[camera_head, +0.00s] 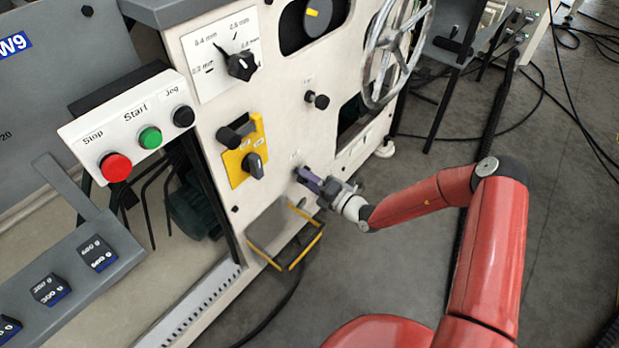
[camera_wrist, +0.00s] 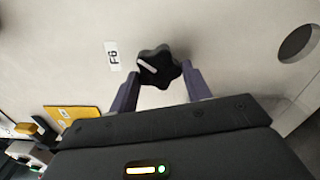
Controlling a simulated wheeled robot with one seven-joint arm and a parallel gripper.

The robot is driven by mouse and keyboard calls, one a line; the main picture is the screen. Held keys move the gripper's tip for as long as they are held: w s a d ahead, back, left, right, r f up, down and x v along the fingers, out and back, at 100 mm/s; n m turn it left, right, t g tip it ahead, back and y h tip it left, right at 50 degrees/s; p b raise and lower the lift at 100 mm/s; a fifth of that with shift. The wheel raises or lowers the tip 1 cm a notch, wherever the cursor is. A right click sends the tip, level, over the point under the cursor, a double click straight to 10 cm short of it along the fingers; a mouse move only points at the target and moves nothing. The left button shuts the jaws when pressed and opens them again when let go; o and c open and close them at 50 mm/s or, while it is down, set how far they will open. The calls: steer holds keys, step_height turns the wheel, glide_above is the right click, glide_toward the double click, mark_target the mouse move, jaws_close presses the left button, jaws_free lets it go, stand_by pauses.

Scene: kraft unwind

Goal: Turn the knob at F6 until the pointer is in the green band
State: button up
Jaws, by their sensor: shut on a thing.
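The F6 knob (camera_wrist: 157,65) is a black, lobed knob with a white pointer line, on the pale panel in the wrist view. In the head view my gripper (camera_head: 313,181) is at the lower part of the machine front, with the knob mostly hidden behind the fingers. No green band can be made out in either view.
A yellow plate with a black switch (camera_head: 254,164) is left of my gripper, with a yellow-edged pedal (camera_head: 300,252) below. A black knob (camera_head: 317,100) and a handwheel (camera_head: 397,50) are above. The push-button box (camera_head: 130,125) is at left. Open floor lies right.

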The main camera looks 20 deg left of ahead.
steer(key=shift+m, duration=0.3)
steer(key=o, duration=1)
steer(key=v, duration=0.8)
